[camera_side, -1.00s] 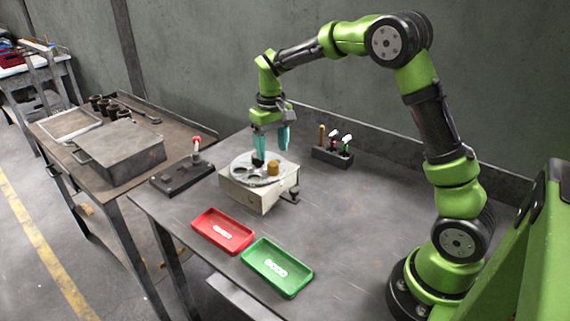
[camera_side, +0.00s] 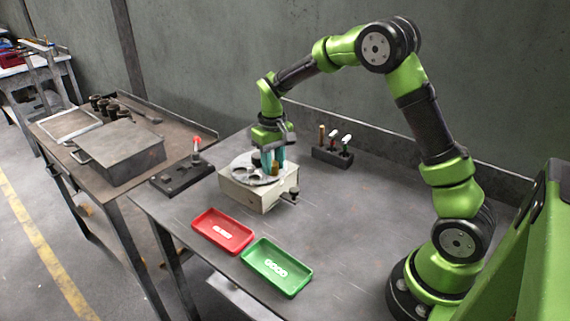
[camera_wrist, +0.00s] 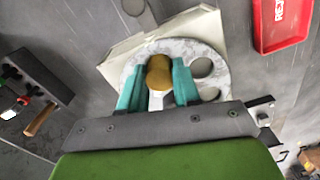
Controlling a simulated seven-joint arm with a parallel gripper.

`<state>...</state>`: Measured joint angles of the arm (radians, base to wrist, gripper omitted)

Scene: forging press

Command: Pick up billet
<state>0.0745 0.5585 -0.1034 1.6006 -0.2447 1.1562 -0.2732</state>
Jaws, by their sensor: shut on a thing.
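The billet is a short brass-coloured cylinder. In the side view the billet (camera_side: 275,168) stands on the round plate, partly hidden by the fingers. In the wrist view the billet (camera_wrist: 159,73) sits between the two teal fingertips. My gripper (camera_side: 272,160) is lowered over the plate and shut on the billet; in the wrist view my gripper (camera_wrist: 157,84) has a finger on each side of it. The round metal plate (camera_side: 240,170) has several round holes and tops a cream box (camera_side: 248,196). The billet's lower end is hidden.
A red tray (camera_side: 222,231) and a green tray (camera_side: 277,267) lie in front of the box. A holder with several tools (camera_side: 332,155) stands behind, to the right. A lever on a dark base (camera_side: 182,180) is left.

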